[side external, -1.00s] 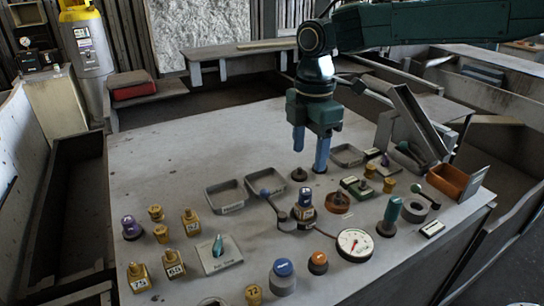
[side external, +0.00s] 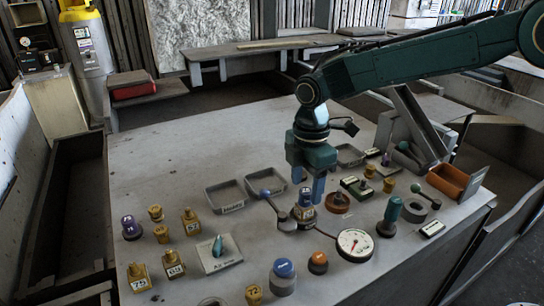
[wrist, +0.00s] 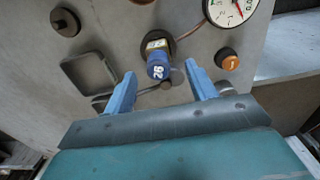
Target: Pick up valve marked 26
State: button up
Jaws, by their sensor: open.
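The valve marked 26 (wrist: 158,66) has a blue top with white digits and a yellowish label below it. It stands upright on the grey panel, and in the side view the valve (side external: 304,211) is partly hidden by my fingers. My gripper (side external: 308,186) has blue fingers pointing down, close above the valve. In the wrist view my gripper (wrist: 160,71) is open and empty, with the valve showing between and just beyond the fingertips. I cannot tell whether the fingers are down around its top.
A lever with a blue ball (side external: 265,193) stands just left of the valve. A round gauge (side external: 355,243), an orange button (side external: 318,260) and a brown round part (side external: 337,202) are close by. Grey trays (side external: 226,196) lie to the left. The back left of the panel is clear.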

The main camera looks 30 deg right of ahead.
aim_at(306, 190)
jog(key=shift+w+f, duration=0.1)
jog(key=shift+f, duration=2.45)
grip_shut()
jog(key=shift+r, duration=0.2)
notch_tip(306, 190, up, 20)
jog(key=shift+f, duration=0.15)
jog(key=shift+d, duration=0.15)
